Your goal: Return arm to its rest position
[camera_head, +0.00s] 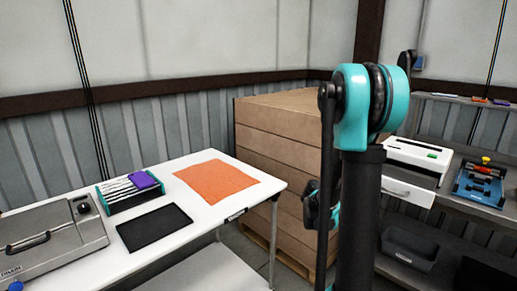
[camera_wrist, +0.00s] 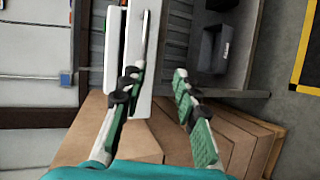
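My gripper (camera_wrist: 157,78) shows in the wrist view with its two green-padded fingers spread apart and nothing between them. It is open and empty, and faces the cartons and the shelf. In the head view my arm stands upright right of centre, with a teal joint at its top. My gripper's fingers cannot be made out there. A stack of brown cartons (camera_head: 276,137) stands behind my arm and is partly hidden by it. Cartons (camera_wrist: 241,140) also fill the bottom of the wrist view.
A white table (camera_head: 202,225) on the left holds an orange mat (camera_head: 216,180), a black mat (camera_head: 154,227), a rack with a purple item (camera_head: 145,180) and a grey case (camera_head: 50,250). Shelving on the right holds a white device (camera_head: 417,157), a blue tray (camera_head: 481,184) and a dark bin (camera_head: 409,247).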

